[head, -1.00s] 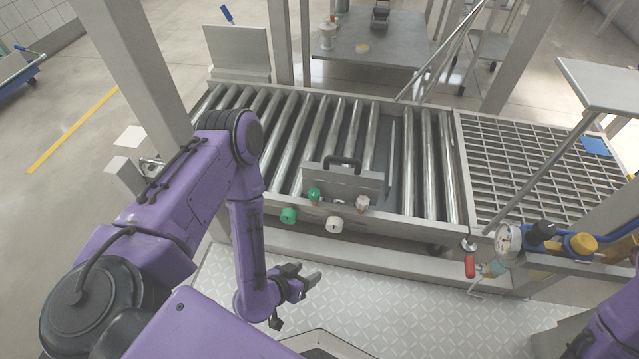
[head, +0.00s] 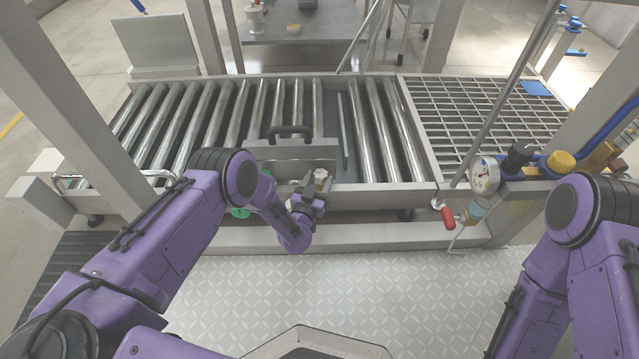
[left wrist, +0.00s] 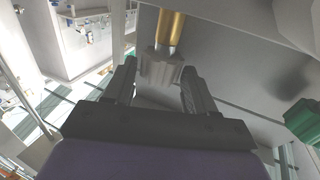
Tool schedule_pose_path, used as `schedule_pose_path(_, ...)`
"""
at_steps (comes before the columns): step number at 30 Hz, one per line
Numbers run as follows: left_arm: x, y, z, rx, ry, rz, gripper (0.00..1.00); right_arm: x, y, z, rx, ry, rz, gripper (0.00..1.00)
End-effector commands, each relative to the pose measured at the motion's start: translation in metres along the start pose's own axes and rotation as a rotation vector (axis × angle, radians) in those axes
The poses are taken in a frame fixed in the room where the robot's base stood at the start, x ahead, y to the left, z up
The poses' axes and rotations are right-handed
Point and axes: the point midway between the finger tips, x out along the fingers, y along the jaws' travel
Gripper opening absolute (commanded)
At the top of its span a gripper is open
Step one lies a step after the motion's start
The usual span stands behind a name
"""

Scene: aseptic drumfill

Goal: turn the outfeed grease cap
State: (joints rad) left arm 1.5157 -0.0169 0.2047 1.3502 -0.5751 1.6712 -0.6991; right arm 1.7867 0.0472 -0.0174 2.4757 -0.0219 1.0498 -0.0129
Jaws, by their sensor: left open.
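The grease cap (head: 321,174) is a small pale cap at the front of the roller conveyor, right of the box with the black handle. In the left wrist view the ribbed grey cap (left wrist: 160,66) hangs on a brass stem (left wrist: 170,27). My left gripper (head: 309,196) is at the conveyor's front edge, just below the cap. Its fingers are open, one on each side of the cap in the left wrist view. Whether they touch it I cannot tell. My right arm shows at the right, but its gripper is out of view.
A green knob (head: 240,212) is partly hidden by my left arm; a green part (left wrist: 302,120) shows in the left wrist view. The handled box (head: 293,153) stands behind. A pressure gauge (head: 486,176) and red-handled valve (head: 448,217) are to the right. The patterned floor is clear.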

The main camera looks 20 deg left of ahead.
Motion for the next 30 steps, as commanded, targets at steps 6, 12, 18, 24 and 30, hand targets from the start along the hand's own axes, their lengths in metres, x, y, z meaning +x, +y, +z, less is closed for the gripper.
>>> schedule_pose_path(6,0.0138,-0.0002,0.0003,-0.001,-0.002,0.0,0.56,0.005,0.0013,0.008,-0.055,-0.06,-0.003,0.43)
schedule_pose_path(12,0.0136,-0.0001,-0.0002,-0.001,-0.002,0.001,0.49,0.0044,0.0014,0.0079,-0.055,-0.061,-0.003,0.43)
schedule_pose_path(18,0.0134,0.0001,0.0,0.0,-0.002,0.001,0.16,0.0044,0.0014,0.0079,-0.055,-0.06,-0.003,0.43)
schedule_pose_path(24,0.0132,0.0015,0.0003,-0.001,-0.003,-0.025,0.16,0.0048,0.0014,0.0082,-0.056,-0.062,-0.003,0.43)
schedule_pose_path(30,0.0133,0.0038,0.0006,-0.002,-0.002,-0.124,0.16,0.0061,0.0017,0.0096,-0.066,-0.072,-0.003,0.43)
